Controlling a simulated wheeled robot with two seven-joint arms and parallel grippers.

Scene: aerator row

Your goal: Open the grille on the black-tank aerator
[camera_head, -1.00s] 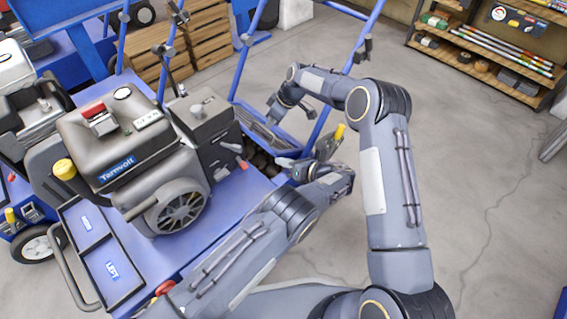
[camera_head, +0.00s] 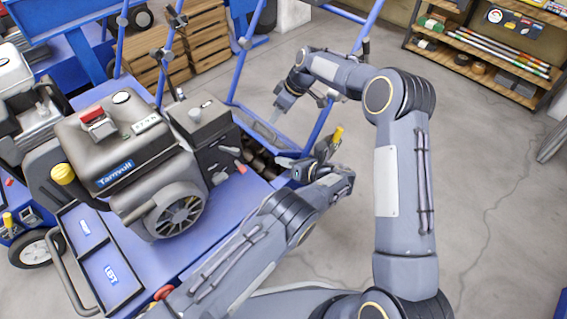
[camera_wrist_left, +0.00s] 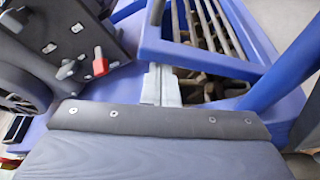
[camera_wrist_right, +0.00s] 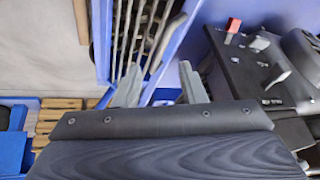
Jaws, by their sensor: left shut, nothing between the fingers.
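The black-tank aerator (camera_head: 135,145) stands on a blue deck at the left, with a dark box beside its engine. Its slatted grille in a blue frame shows in the left wrist view (camera_wrist_left: 205,28) and the right wrist view (camera_wrist_right: 138,30). My left gripper (camera_head: 283,163) is shut and empty at the grille's near side; its fingertips (camera_wrist_left: 160,85) overlap the blue frame in the left wrist view. My right gripper (camera_head: 275,118) is above the far side. Its fingers (camera_wrist_right: 160,88) are apart, with a frame corner seen between them. Whether either touches the grille is unclear.
A red-tipped lever (camera_wrist_left: 100,62) sits on the dark box near my left gripper. Blue uprights (camera_head: 345,60) rise behind the grille. Wooden crates (camera_head: 175,50) stand at the back, and a shelf (camera_head: 485,50) at the far right.

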